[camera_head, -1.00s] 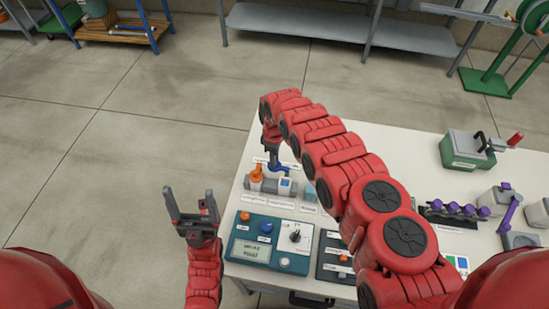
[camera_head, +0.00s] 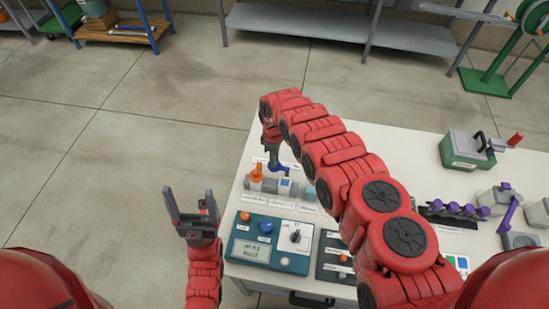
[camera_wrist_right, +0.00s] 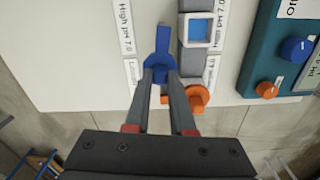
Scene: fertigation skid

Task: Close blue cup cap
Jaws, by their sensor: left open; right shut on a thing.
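The blue cup cap (camera_wrist_right: 160,52) has a flat bar that points up in the right wrist view. My right gripper (camera_wrist_right: 160,76) is shut on its rounded lower part, between the two fingertips. In the head view the right gripper (camera_head: 272,152) is above the row of cups at the table's left end, and the blue cap (camera_head: 274,166) shows below it. The cup under the cap is mostly hidden. My left gripper (camera_head: 193,208) is open and empty, left of the table, with its fingers up.
An orange cap (camera_head: 256,172) stands close by on the left; it also shows beside my finger in the wrist view (camera_wrist_right: 198,98). A teal meter box (camera_head: 268,242) with knobs and a display lies nearer me. Labels (camera_head: 254,203) line the cup row.

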